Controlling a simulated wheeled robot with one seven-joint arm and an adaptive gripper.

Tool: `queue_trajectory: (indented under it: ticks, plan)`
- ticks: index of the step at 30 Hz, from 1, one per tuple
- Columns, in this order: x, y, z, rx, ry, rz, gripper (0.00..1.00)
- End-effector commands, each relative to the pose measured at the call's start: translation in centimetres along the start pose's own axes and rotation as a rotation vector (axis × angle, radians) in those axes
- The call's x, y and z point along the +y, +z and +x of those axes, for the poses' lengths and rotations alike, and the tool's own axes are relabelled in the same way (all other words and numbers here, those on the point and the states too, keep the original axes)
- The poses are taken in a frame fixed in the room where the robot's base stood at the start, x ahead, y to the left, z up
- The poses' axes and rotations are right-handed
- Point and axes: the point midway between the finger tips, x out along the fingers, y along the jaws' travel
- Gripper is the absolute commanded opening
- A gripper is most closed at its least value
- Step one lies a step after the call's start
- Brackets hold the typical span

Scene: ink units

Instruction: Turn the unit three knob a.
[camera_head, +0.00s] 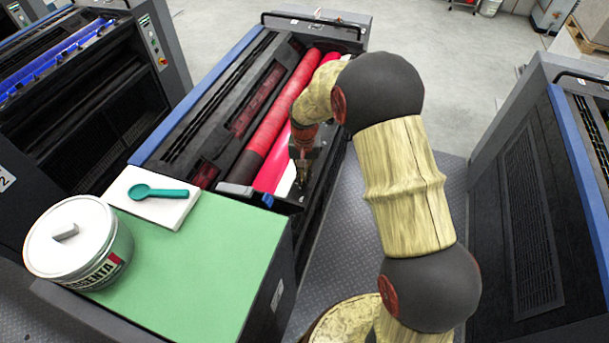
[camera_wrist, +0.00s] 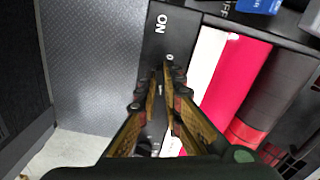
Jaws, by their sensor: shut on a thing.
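The ink unit under my arm is a dark press unit with red rollers (camera_head: 283,105) and a blue edge; I cannot read its number. My gripper (camera_head: 301,182) is at the near right end of the rollers, over the unit's black right-hand side panel. In the wrist view the gripper (camera_wrist: 163,72) points at this panel (camera_wrist: 170,38), which bears the white letters "ON" and a "0" mark. Its fingers are closed together on a small dark knob there, mostly hidden between them. The head view does not show the knob behind the fingers.
A green-topped cabinet (camera_head: 215,255) stands in front, bearing a magenta ink tin (camera_head: 80,245) and a teal spoon (camera_head: 160,192) on a white pad. Other units stand left (camera_head: 90,120) and right (camera_head: 535,190). A metal walkway (camera_head: 345,215) runs along the right.

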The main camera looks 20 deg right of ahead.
Motion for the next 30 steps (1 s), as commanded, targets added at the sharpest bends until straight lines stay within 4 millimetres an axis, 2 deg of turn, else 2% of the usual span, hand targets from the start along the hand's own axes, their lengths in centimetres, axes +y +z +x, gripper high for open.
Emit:
queue_trajectory:
  ticks: [13,14,23,30]
  plan:
    - [-0.07,-0.15,-0.14,0.004,-0.002,0.012,0.00]
    - [-0.07,-0.15,-0.14,0.004,-0.002,0.012,0.09]
    - [-0.03,-0.07,-0.06,0.002,-0.001,0.011,0.26]
    - [-0.01,-0.03,-0.03,0.001,0.000,0.010,0.27]
